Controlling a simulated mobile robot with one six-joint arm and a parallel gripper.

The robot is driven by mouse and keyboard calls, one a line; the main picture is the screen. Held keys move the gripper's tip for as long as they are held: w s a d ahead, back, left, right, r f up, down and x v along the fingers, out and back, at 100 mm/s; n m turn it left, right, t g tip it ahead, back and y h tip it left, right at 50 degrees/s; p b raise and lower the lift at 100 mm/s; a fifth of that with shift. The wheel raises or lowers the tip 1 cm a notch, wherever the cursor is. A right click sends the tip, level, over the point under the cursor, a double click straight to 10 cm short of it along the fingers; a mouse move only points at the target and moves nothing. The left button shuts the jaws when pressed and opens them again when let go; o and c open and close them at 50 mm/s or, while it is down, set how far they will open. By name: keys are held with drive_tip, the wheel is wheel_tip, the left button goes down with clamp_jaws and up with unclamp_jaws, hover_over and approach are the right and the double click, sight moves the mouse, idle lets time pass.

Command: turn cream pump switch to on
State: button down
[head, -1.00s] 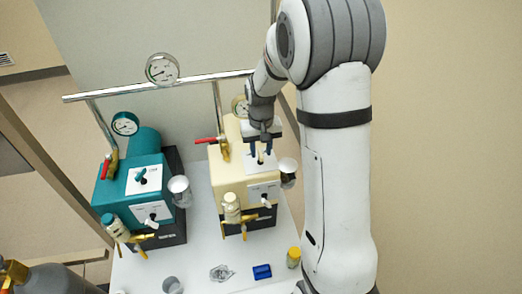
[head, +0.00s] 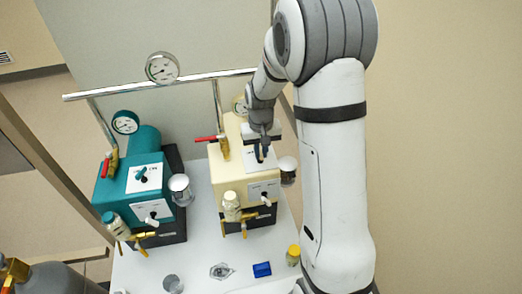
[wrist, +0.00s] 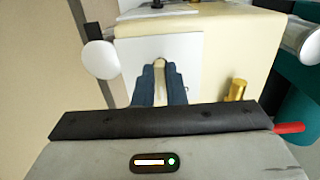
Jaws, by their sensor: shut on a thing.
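The cream pump (head: 229,178) stands on the white bench, with a white switch plate (head: 250,162) on its top. My gripper (head: 262,153) is over that plate, fingers pointing down. In the wrist view its two dark blue fingers (wrist: 160,88) are shut on the cream pump switch (wrist: 160,65), a small cream lever whose tip shows between them. The white plate (wrist: 184,72) lies around the lever in that view. The fingers hide most of the lever, and I cannot read its position against the plate's markings.
A teal pump (head: 120,184) with its own switch plate stands to the left. A red-handled valve (head: 207,138) and a gauge are close behind the cream pump. A clear cup (head: 288,165) is at its right. Small items, including a blue block (head: 262,269), lie in front.

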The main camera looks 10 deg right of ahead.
drive_tip(key=shift+m+b, duration=0.3)
drive_tip(key=shift+m, duration=0.1)
drive_tip(key=shift+a+f+m+b, duration=0.15)
drive_tip(key=shift+m+b, duration=0.3)
drive_tip(key=shift+m, duration=0.45)
drive_tip(key=shift+w+a+m+b, duration=0.1)
drive_tip(key=shift+m+b, duration=0.5)
drive_tip(key=shift+m, duration=1.1)
drive_tip(key=c, duration=1.5)
unclamp_jaws()
drive_tip(key=shift+r, duration=0.2)
wheel_tip(320, 180, up, 8)
drive_tip(key=shift+f+b, duration=0.15)
drive_tip(key=shift+b, duration=0.35)
